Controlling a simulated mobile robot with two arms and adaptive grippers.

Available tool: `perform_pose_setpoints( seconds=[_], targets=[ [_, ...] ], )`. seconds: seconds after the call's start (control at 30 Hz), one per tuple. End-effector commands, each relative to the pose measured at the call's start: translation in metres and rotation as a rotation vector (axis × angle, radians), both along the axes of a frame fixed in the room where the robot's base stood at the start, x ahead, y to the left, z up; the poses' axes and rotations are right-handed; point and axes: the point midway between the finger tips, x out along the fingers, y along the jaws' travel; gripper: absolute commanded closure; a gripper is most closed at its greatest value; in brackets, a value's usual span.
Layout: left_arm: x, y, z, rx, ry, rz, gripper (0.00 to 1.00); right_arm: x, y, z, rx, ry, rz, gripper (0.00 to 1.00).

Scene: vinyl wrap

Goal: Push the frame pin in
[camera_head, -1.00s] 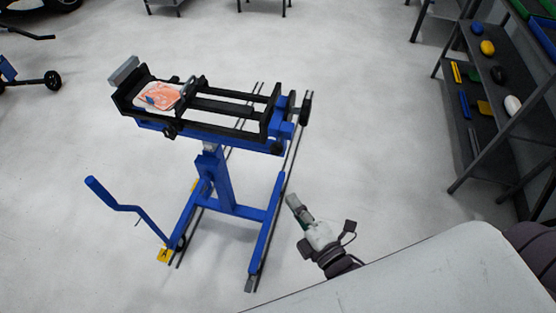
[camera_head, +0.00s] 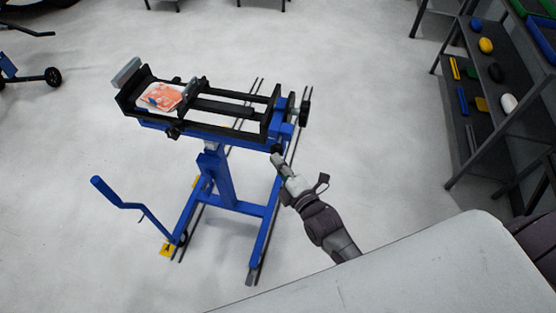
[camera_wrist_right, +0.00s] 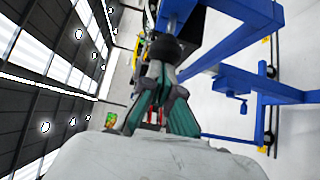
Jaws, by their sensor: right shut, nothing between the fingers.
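The blue and black wheeled stand (camera_head: 222,180) stands upright on the floor, its black rectangular frame (camera_head: 190,126) on top. A dark round knob, possibly the frame pin, shows at the lower right end of the frame's blue beam (camera_head: 277,148); it also shows in the right wrist view (camera_wrist_right: 166,47). My right gripper (camera_head: 280,163) is shut and empty, its tips pointing at this knob, very close to it. I cannot tell whether they touch. In the right wrist view the gripper's teal-padded fingers (camera_wrist_right: 168,92) partly cover the knob. My left gripper is not in view.
A patterned orange and white piece (camera_head: 165,97) lies in the frame's left end. Another dark knob (camera_head: 174,131) sticks out on the frame's near side. A blue crank handle (camera_head: 112,196) juts out left. Dark shelves (camera_head: 485,110) stand at right.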

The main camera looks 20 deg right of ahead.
Motion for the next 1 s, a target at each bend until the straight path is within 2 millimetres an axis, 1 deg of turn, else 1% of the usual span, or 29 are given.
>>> perform_pose_setpoints(
  seconds=[0.23,0.4,0.5,1.0],
  targets=[
    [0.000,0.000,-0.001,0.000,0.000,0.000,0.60,0.002,-0.002,0.000,-0.001,-0.001,0.000,1.00],
    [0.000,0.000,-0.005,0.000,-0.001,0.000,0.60,0.022,-0.015,-0.001,-0.003,-0.003,0.001,1.00],
    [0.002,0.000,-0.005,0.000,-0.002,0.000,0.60,0.027,-0.018,0.000,0.000,-0.001,0.000,1.00],
    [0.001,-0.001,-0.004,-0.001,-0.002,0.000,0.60,0.029,-0.022,0.002,-0.003,-0.005,-0.003,1.00]
  ],
)
